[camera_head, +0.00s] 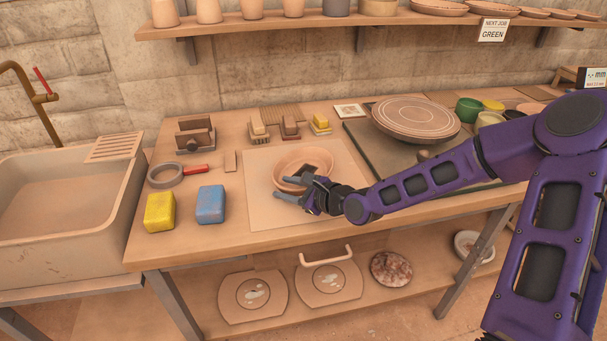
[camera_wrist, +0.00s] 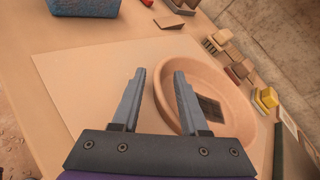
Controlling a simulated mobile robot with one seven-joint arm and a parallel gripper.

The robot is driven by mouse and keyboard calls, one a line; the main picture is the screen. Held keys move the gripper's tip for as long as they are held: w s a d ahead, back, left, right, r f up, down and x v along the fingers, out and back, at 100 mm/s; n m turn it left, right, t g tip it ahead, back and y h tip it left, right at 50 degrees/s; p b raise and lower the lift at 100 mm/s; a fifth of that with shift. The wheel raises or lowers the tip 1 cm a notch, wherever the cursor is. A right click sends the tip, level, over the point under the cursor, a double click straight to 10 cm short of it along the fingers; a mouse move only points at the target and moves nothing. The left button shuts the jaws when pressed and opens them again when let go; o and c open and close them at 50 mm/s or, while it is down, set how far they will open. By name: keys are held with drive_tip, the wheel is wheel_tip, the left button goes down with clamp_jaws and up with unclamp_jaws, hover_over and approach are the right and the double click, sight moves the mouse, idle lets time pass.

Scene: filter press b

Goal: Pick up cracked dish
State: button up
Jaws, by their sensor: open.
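A round terracotta dish (camera_head: 288,163) sits on a pale square board on the workbench. It also shows in the wrist view (camera_wrist: 237,88), with a dark rectangular patch or piece on its inside floor. I cannot make out a crack on it. My gripper (camera_head: 291,192) is over the near part of the dish and hides some of it. In the wrist view my gripper (camera_wrist: 158,73) is open and empty, with the dish's rim close to the right finger. The left finger is over the bare board. I cannot tell whether a finger touches the rim.
The pale board (camera_head: 262,211) has free room left of the dish. Small brushes (camera_head: 290,127) stand behind. A large round plate (camera_head: 416,118) is at right.

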drive_tip(key=c, duration=0.7)
drive_tip(key=shift+d+f, duration=0.1)
idle(1.0)
